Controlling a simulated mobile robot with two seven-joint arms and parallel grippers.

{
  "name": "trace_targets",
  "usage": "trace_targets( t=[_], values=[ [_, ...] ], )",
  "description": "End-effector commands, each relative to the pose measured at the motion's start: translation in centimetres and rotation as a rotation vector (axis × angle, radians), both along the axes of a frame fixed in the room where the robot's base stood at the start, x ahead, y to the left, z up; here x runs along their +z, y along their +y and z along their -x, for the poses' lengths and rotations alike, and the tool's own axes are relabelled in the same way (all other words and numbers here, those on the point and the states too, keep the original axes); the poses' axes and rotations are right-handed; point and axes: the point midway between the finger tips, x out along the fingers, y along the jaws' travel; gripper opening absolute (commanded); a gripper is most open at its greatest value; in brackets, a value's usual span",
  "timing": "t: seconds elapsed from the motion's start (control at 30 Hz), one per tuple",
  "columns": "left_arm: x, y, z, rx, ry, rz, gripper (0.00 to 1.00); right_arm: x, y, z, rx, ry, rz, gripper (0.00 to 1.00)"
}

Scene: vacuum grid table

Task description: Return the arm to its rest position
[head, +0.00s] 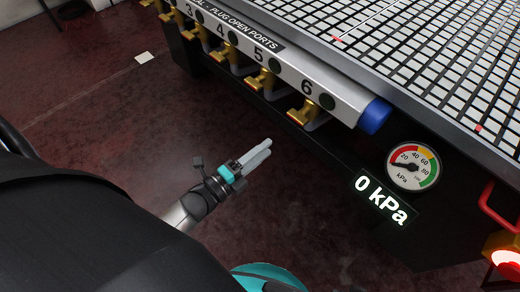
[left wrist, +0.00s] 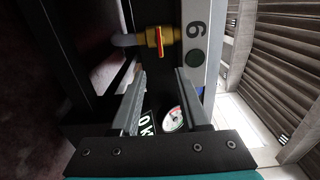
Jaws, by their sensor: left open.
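My left gripper (head: 260,153) hangs in free air below and in front of the table's valve rail in the head view. Its two fingers stand apart with nothing between them, as the left wrist view (left wrist: 158,100) also shows. It is apart from the brass valve under number 6 (head: 308,112); that valve shows at the top of the left wrist view (left wrist: 158,40). My right gripper is not in either view.
The vacuum grid table (head: 440,62) fills the upper right, with a numbered rail (head: 285,62) ending in a blue cap (head: 374,116). A gauge (head: 412,167) and a "0 kPa" display (head: 383,199) sit below. A red-lit button (head: 507,258) is lower right. Open floor (head: 95,105) lies left.

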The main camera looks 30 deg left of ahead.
Motion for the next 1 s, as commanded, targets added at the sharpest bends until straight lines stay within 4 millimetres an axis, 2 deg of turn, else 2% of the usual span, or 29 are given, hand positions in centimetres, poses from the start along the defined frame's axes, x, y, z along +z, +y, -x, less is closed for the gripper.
trace_targets(
  t=[0.13, 0.63, 0.73, 0.77, 0.87, 0.97, 1.0],
  values=[
    [0.1, 0.2, 0.5, 0.0, -0.001, -0.001, 0.45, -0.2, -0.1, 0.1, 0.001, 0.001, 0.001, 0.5],
    [0.0, 0.2, 0.5, 0.0, -0.001, 0.0, 0.45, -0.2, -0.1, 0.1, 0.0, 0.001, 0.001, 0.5],
    [-0.7, 0.4, 0.6, 0.014, 0.035, 0.024, 0.45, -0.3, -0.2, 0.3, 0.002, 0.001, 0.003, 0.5],
    [-1.3, 0.6, 0.6, 0.027, 0.064, 0.043, 0.45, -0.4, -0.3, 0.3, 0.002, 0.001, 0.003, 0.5],
    [-4.9, 1.6, 1.3, 0.101, 0.227, 0.156, 0.45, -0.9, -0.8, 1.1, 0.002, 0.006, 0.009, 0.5],
    [-10.4, 2.9, 3.4, 0.239, 0.475, 0.328, 0.45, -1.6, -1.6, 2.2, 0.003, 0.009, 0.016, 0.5],
    [-12.8, 3.4, 4.8, 0.311, 0.582, 0.404, 0.45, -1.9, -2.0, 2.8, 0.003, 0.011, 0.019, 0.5]
  ],
)
